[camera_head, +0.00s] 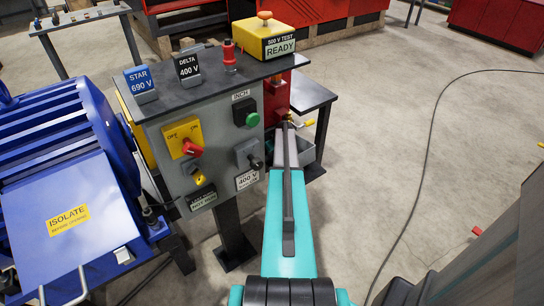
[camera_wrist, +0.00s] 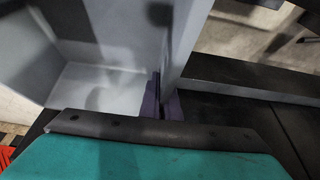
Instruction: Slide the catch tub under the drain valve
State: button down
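The grey catch tub (camera_head: 306,152) shows in the head view just right of my arm's end, on a low dark stand beside the red unit. Its pale inside (camera_wrist: 95,85) and near wall (camera_wrist: 187,45) fill the upper left of the wrist view. The drain valve appears to be the small part with a yellow handle (camera_head: 301,122) on the red unit, above the tub. My gripper (camera_wrist: 162,105) has its two dark fingers close together at the tub's wall and looks shut on it. In the head view my arm hides the fingers and part of the tub.
A grey control panel (camera_head: 217,160) with switches stands left of my arm. A yellow test box (camera_head: 268,40) sits on its dark top. A blue motor (camera_head: 60,150) is at the left. A dark bench (camera_head: 310,95) stands behind. The floor at right is open, with a black cable (camera_head: 428,160).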

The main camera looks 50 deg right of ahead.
jog(key=shift+w+d+r, duration=0.1)
jog(key=shift+w, duration=0.3)
jog(key=c, duration=1.9)
grip_release()
jog(key=shift+s, duration=0.15)
jog(key=b+v, duration=0.1)
jog(key=v, duration=1.2)
jog(key=shift+s+r, duration=0.2)
jog(key=shift+s, duration=0.1)
